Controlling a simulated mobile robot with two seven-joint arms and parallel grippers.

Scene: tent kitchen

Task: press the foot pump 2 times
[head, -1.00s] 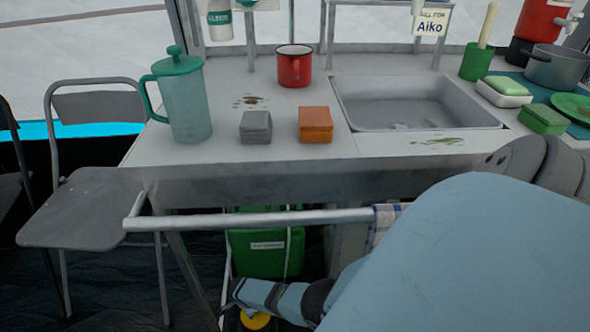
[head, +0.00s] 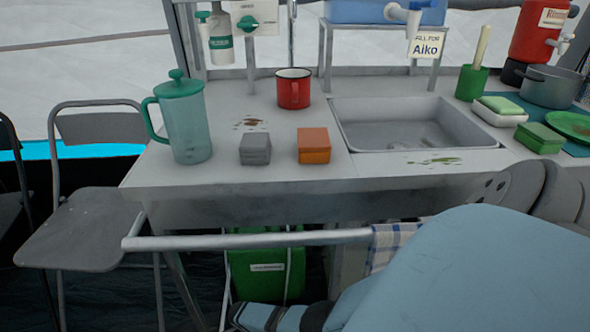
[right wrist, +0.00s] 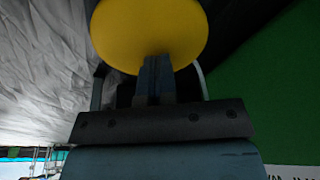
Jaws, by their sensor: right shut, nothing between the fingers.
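The round yellow pad of the foot pump (right wrist: 150,32) fills the upper middle of the right wrist view. My right gripper (right wrist: 155,62) is shut and empty, and its fingertips overlap the pad's lower edge in that view. I cannot tell whether they touch the pad. In the head view my right arm reaches down under the counter from the lower right. Its fingers and the pump are below the frame there. My left gripper is in neither view.
A counter (head: 262,175) with a sink (head: 415,125) stands above my arm. A metal rail (head: 245,240) with a checked towel (head: 392,243) runs along its front. A green box (head: 266,275) sits under it. A folding chair (head: 72,238) is at the left.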

